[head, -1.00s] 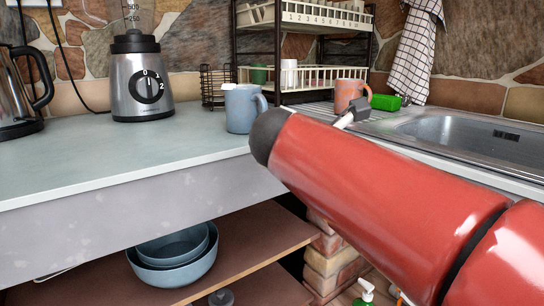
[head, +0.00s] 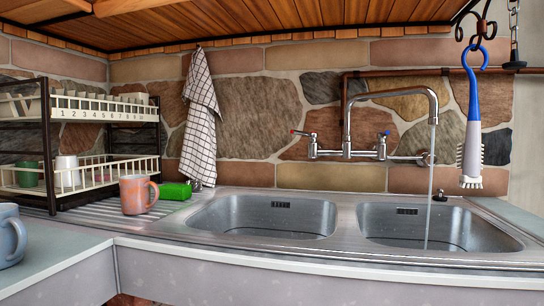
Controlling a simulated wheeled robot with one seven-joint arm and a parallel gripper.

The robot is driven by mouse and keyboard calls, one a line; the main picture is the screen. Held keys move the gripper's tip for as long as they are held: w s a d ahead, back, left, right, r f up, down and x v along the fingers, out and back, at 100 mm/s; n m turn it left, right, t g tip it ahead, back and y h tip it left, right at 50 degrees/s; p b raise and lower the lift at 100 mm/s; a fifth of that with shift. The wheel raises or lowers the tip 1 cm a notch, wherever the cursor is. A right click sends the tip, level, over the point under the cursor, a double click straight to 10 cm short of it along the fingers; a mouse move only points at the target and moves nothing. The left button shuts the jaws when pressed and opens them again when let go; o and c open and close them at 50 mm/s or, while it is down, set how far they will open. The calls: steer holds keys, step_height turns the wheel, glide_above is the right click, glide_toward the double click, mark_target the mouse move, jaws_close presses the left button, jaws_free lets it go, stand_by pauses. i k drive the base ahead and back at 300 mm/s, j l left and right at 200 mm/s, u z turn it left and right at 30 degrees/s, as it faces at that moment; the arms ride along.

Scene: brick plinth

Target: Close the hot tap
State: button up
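The wall-mounted mixer tap (head: 346,153) is on the stone wall behind the sink in the head view. Its left handle, the hot tap (head: 311,144), carries a red mark on a lever pointing left. Its right handle, the cold tap (head: 382,145), carries a blue mark. The spout (head: 390,93) arches over to the right. A thin stream of water (head: 429,185) runs from it into the right basin (head: 470,224). I cannot tell from the picture which handle feeds the stream. My gripper is not in view.
The left basin (head: 262,216) is empty. An orange mug (head: 133,196) and green sponge (head: 175,191) stand left of it near a dish rack (head: 108,107). A blue-handled brush (head: 472,125) hangs right of the spout. A checked towel (head: 199,125) hangs left. A wooden shelf (head: 230,22) overhangs.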

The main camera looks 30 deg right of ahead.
mark_target(313, 136)
steer(key=k+z, duration=0.1)
steer(key=z, duration=1)
steer(key=j+z, duration=0.1)
steer(key=k+j, duration=0.05)
